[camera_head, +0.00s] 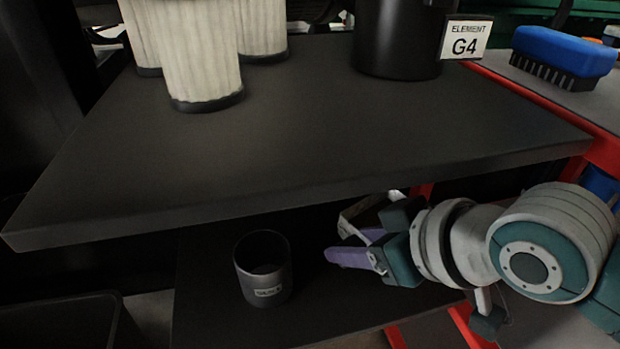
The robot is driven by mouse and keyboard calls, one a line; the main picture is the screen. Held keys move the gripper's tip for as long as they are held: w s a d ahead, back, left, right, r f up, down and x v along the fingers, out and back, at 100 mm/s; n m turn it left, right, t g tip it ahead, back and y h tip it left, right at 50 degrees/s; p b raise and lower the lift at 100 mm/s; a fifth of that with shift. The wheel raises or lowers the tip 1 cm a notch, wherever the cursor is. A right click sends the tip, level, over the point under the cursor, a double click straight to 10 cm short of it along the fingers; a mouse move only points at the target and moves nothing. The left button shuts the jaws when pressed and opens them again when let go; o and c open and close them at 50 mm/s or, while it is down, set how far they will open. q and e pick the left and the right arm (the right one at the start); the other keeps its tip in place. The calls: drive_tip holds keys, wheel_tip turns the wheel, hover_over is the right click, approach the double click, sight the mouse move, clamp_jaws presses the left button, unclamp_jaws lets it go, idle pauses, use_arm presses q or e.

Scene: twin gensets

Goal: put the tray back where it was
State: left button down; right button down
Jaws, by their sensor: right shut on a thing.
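My right gripper (362,247), with purple fingers, reaches in from the right under the dark upper shelf. My left gripper is not in view.
A dark labelled cup (263,268) stands on the lower shelf, left of my right gripper. The upper shelf (300,130) holds pale pleated filters (195,50) and a black canister (397,40) beside a G4 sign (466,38). A blue brush (565,52) lies at the right.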

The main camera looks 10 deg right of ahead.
drive_tip(key=shift+w+a, duration=0.25)
drive_tip(key=shift+w, duration=0.3)
wheel_tip(320, 180, down, 4)
drive_tip(key=b, duration=0.3)
drive_tip(key=shift+r, duration=0.25)
drive_tip(key=shift+c, duration=1.4)
unclamp_jaws()
